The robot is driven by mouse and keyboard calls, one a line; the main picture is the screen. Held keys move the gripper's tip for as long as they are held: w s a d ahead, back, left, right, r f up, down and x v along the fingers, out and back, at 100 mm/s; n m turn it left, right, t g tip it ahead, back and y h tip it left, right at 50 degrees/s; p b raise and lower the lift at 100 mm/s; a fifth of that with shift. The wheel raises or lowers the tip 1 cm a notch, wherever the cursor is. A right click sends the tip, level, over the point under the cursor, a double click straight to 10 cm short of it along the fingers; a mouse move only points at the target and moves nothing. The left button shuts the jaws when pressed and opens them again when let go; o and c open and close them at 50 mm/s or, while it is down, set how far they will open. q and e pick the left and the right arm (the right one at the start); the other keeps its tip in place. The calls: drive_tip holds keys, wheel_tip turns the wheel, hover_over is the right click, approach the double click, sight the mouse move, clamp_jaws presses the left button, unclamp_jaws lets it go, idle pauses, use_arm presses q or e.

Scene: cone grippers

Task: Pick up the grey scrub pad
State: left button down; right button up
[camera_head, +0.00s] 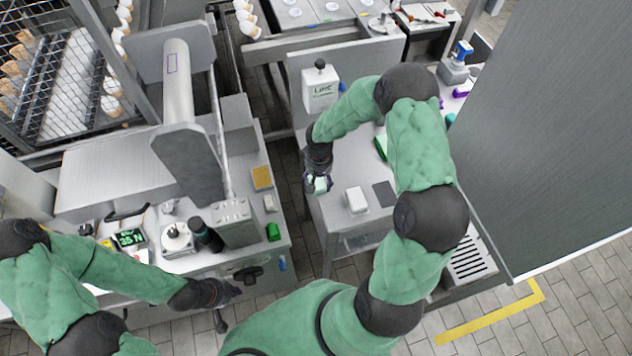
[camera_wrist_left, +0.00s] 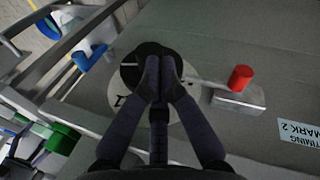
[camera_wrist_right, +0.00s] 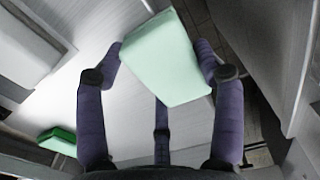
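A flat dark grey pad (camera_head: 384,194) lies on the right-hand table, right of a white block (camera_head: 356,199); it looks like the grey scrub pad. My right gripper (camera_head: 319,184) is at that table's left edge, left of the white block. In the right wrist view, its fingers (camera_wrist_right: 160,55) stand on both sides of a pale green block (camera_wrist_right: 168,60) and appear closed on it. My left gripper (camera_head: 232,291) is by the front of the left bench, near a black handwheel (camera_head: 248,273). In the left wrist view its fingertips (camera_wrist_left: 162,78) are together and empty.
A white dispenser (camera_head: 320,88) stands at the right-hand table's back. A dark green block (camera_wrist_right: 57,140) lies on that table. A large grey panel (camera_head: 570,120) rises at right.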

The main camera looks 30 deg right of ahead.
drive_tip(key=shift+c, duration=0.4)
drive_tip(key=shift+r, duration=0.55)
wheel_tip(320, 180, up, 2)
drive_tip(key=shift+r+p, duration=0.15)
drive_tip(key=shift+p, duration=0.3)
drive_tip(key=s+a+r+p, duration=0.1)
drive_tip(key=s+r, duration=0.8)
drive_tip(key=s, duration=0.5)
drive_tip(key=shift+a+r+p, duration=0.3)
drive_tip(key=shift+p, duration=0.05)
